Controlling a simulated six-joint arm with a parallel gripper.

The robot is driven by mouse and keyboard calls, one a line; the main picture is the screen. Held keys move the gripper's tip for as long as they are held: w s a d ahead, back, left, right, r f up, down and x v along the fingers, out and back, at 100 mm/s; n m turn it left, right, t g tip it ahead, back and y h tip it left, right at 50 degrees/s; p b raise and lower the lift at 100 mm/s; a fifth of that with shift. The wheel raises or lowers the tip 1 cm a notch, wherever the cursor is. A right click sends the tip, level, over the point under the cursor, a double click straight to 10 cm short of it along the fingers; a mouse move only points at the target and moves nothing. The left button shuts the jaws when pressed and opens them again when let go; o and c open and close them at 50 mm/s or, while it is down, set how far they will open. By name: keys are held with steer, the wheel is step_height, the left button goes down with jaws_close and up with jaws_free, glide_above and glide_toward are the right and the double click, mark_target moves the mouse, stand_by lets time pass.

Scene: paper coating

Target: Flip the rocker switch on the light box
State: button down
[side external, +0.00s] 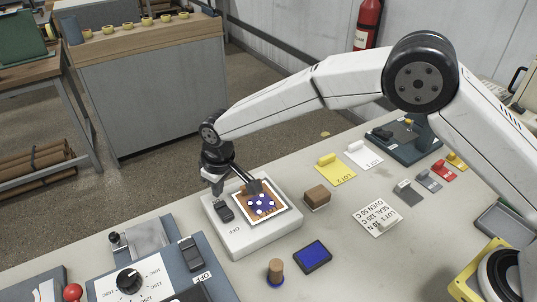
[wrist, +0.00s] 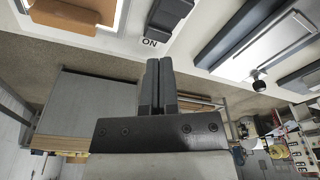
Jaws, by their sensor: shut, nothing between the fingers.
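The white light box (side external: 262,240) stands on the bench, with a dark rocker switch (side external: 223,213) on its left part. An OFF label (side external: 234,229) is at the switch's near end. In the wrist view the switch (wrist: 170,14) is at the top, with an ON label (wrist: 150,43) by its end. My gripper (side external: 217,188) is shut and empty, pointing down just above the far end of the switch. In the wrist view its fingertips (wrist: 159,64) are together below the ON label. I cannot tell whether they touch the box.
A sheet with blue and white dots (side external: 262,204) lies on the box's panel. A blue pad (side external: 313,256), a wooden-topped stamp (side external: 275,270) and a brown block (side external: 317,196) are to the right. A dial unit (side external: 129,280) is at the near left.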

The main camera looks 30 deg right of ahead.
mark_target(224, 204)
steer(key=shift+r, duration=1.75)
steer(key=shift+d+r, duration=0.1)
steer(key=shift+d, duration=0.35)
steer(key=s+d+r+m, duration=0.15)
steer(key=s+d, duration=0.25)
steer(key=d, duration=0.5)
steer(key=s+d+r+m, duration=0.1)
steer(key=s+d+m, duration=0.15)
steer(key=d, duration=0.65)
steer(key=s+d+m, duration=0.1)
steer(key=s+d, duration=0.4)
steer(key=s, duration=0.3)
steer(key=s+d+m+t, duration=0.1)
steer(key=s+d, duration=0.5)
steer(key=s, duration=0.2)
steer(key=shift+d+f+h, duration=0.2)
steer(key=shift+f+h, duration=0.15)
steer(key=shift+h, duration=0.05)
